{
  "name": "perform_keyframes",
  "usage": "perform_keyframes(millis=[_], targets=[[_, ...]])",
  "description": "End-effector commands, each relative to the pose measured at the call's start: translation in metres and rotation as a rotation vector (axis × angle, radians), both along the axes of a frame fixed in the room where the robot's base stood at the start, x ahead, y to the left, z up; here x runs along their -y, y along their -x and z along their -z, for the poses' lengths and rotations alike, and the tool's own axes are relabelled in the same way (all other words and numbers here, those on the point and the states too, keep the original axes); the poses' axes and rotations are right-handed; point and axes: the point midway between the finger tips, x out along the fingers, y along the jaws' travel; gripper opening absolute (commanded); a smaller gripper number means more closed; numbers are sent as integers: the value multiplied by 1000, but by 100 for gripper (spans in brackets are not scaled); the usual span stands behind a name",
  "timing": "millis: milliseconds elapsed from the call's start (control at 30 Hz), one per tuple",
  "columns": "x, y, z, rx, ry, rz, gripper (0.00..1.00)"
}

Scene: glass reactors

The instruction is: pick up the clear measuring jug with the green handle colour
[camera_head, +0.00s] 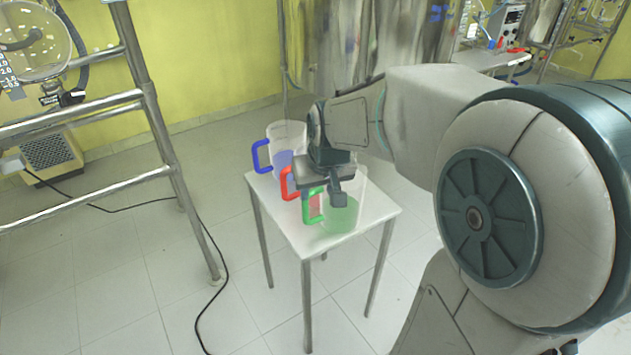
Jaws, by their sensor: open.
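The clear measuring jug with the green handle (341,216) stands upright at the near end of a small white table (310,243). Green shows in its lower part, and its green handle (311,206) points left. My gripper (335,200) is open, pointing down over this jug's upper left part, close to the handle. I cannot tell whether it touches the jug. My gripper and wrist hide part of the jug's rim and much of the jug behind it.
A jug with a red handle (287,184) stands just behind, mostly hidden. A jug with a blue handle (262,157) stands at the table's far end. A metal frame (150,95) rises at left, with a black cable (222,285) on the tiled floor.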

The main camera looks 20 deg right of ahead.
Motion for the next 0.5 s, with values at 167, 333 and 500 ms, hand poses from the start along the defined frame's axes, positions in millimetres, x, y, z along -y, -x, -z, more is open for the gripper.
perform_keyframes(millis=[167,333,500], targets=[[2,-37,18,23,16,-6,42],[3,-50,30,31,20,-6,42],[2,-61,60,27,21,-6,42]])
